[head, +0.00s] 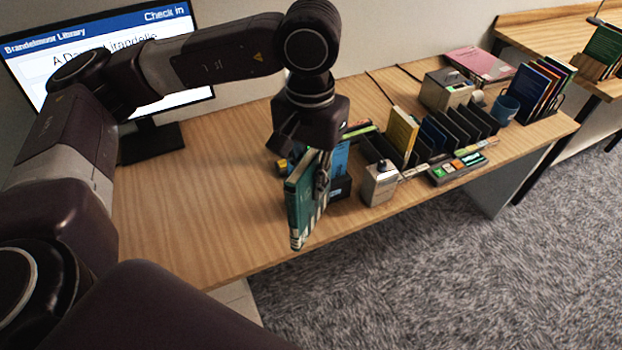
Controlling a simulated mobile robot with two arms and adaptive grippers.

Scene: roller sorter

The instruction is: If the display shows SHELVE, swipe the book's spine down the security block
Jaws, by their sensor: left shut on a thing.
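My left gripper (323,178) is shut on a teal book (300,205), held upright over the front part of the desk. The book's lower end is near the desk's front edge; I cannot tell whether it touches the desk. The display (180,97) at the back left reads "Brandelmoor Library" and "Check in", with a title line below. My left arm covers much of it, and no word SHELVE is visible. A small grey block (379,186) stands right of the book, apart from it. A larger grey block (440,92) stands farther back. I cannot tell which is the security block. My right gripper is not in view.
Beside the small block, a rack of dark slots (455,130) holds a yellow book (402,132). A panel with coloured buttons (460,167) lies before it. A blue mug (503,109) and upright books (540,88) stand at the right. The desk's left part (190,220) is clear.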

